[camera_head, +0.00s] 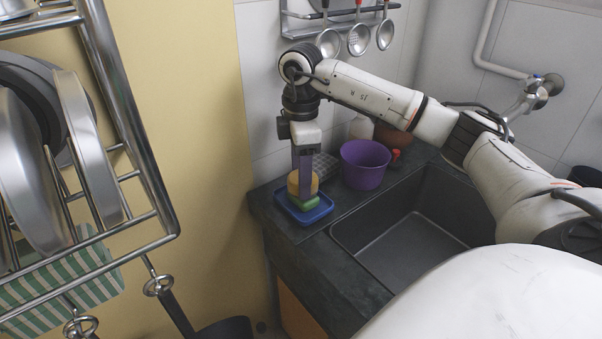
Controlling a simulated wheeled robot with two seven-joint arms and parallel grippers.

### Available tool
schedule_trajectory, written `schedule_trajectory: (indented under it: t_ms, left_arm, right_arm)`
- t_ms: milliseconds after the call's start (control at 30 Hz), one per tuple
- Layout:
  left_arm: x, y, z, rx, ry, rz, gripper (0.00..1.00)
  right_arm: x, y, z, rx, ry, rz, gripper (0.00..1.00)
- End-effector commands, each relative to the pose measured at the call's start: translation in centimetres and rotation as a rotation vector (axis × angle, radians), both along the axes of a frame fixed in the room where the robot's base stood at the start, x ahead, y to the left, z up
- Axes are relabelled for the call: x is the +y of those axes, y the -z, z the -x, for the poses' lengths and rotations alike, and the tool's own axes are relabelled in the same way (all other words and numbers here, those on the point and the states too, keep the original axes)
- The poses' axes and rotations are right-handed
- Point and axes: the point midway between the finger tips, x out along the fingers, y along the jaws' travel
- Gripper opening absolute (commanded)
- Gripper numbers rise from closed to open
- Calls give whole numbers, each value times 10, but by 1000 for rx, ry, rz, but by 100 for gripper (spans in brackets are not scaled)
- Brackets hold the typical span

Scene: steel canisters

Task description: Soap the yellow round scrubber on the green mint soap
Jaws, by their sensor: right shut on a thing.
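The yellow round scrubber (294,184) is held in my right gripper (304,185), which points straight down and is shut on it. The green mint soap (308,202) lies in a blue tray (325,211) on the dark counter. The scrubber is right at the soap, over its left side; whether they touch is hard to tell, as the gripper's finger hides part of both. My left gripper is not in view.
The dark sink (400,245) is empty, with a faucet (535,92) behind. A steel dish rack (130,120) fills the left. Ladles (358,40) hang on the wall.

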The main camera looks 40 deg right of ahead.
Motion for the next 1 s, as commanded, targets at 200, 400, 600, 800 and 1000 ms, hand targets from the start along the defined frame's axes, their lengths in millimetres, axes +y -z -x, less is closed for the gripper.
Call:
schedule_trajectory:
  t_ms: [200, 400, 600, 800, 1000]
  left_arm:
    - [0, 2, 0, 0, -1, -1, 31]
    - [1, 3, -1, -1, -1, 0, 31]
    - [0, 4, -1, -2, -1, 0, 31]
    - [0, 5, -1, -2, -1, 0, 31]
    - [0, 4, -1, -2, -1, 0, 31]
  right_arm:
    - [0, 3, 0, 0, 0, 0, 33]
    - [0, 5, 0, 0, 0, 0, 33]
    - [0, 8, 0, 0, 0, 0, 33]
    - [0, 10, 0, 0, 0, 0, 33]
    - [0, 10, 0, 0, 0, 0, 33]
